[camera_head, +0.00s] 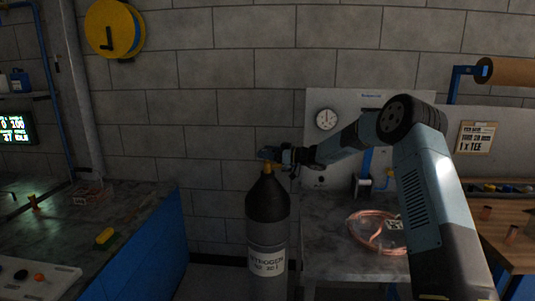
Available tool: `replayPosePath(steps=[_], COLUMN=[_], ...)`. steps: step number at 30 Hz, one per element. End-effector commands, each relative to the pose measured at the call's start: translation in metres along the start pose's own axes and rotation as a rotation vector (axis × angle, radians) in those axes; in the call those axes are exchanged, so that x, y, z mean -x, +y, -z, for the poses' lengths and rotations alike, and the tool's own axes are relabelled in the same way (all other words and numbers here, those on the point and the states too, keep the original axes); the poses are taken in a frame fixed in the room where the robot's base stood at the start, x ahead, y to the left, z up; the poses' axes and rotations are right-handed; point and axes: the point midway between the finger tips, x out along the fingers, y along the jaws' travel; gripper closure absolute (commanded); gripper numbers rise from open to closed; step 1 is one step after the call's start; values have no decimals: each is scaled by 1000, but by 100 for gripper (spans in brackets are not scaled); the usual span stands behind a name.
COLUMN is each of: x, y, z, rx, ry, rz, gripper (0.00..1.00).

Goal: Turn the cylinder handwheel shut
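The dark nitrogen cylinder (267,212) stands upright at the picture's centre, between the two benches, with a white label (267,262) on its lower part. A brass-coloured valve neck (267,168) shows at its top. My arm reaches in from the right, and my gripper (269,154) is at the valve on top of the cylinder. The handwheel cannot be made out clearly; the gripper covers that spot. The fingers are too small and dark to tell whether they are open or shut on it.
A bench with a blue side (150,255) stands left, holding a yellow item (105,236). A grey bench behind right holds a copper coil (372,232); a round gauge (326,119) is on its back panel. A wooden bench (510,252) is far right.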

Motion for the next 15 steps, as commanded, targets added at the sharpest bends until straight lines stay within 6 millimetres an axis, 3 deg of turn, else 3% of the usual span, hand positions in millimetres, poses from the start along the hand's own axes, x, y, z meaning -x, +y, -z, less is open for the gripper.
replayPosePath(steps=[9,15], x=[0,0], y=[1,1], z=[0,1], rx=[1,0], ry=[0,0], rz=[-2,-14], gripper=[60,60])
